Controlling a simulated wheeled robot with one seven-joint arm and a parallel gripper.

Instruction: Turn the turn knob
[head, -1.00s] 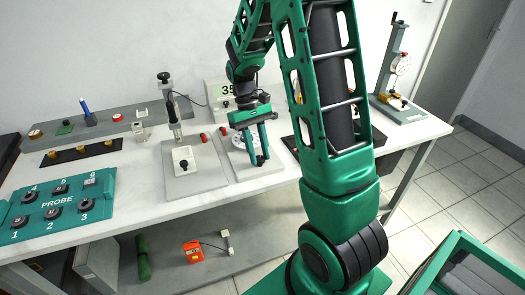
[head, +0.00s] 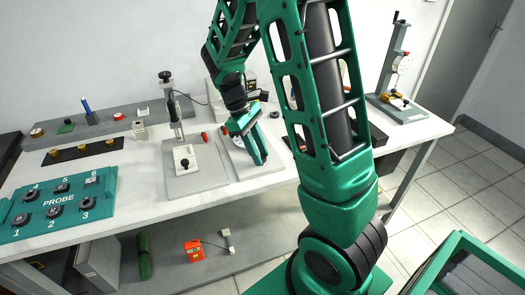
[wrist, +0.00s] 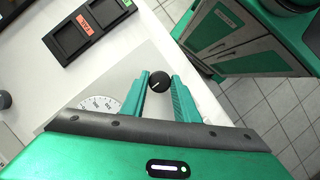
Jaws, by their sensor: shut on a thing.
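The turn knob (wrist: 160,82) is a small round black knob with a white pointer line, seen in the wrist view. My gripper (wrist: 159,83) is shut on it, one green finger on each side. A white dial with printed marks (wrist: 100,103) lies on the same grey plate, beside the knob. In the head view my gripper (head: 262,160) points down at the grey plate (head: 243,174) in the middle of the table, and its fingers and wrist hide the knob and most of the dial.
A grey plate with a post and white panel (head: 185,157) stands just left. The green PROBE board (head: 60,205) lies far left. A gauge stand (head: 400,100) stands at the right. A black tray with two recesses (wrist: 90,28) shows in the wrist view.

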